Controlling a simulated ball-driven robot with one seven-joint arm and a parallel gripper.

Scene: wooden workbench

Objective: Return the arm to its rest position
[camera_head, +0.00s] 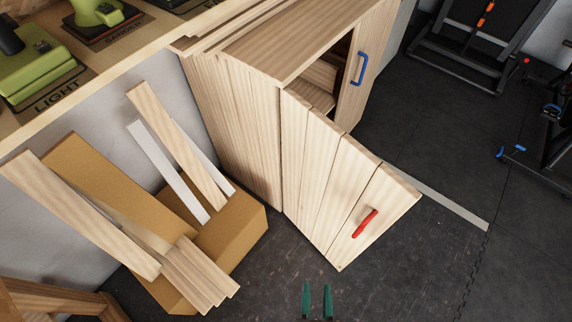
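My gripper (317,301) is at the bottom edge of the view, a little right of the middle. Its two green fingers stand apart with dark floor showing between them, so it is open and empty. It is in front of and below the open wooden cabinet door (335,180), apart from it. The rest of my arm is out of view.
The wooden cabinet (240,130) has its door with a red handle (365,222) swung open; a blue handle (359,68) is behind. A cardboard box (245,225) with planks stands left. A bench (90,85) holds green tools. Dark floor (420,270) is free at right.

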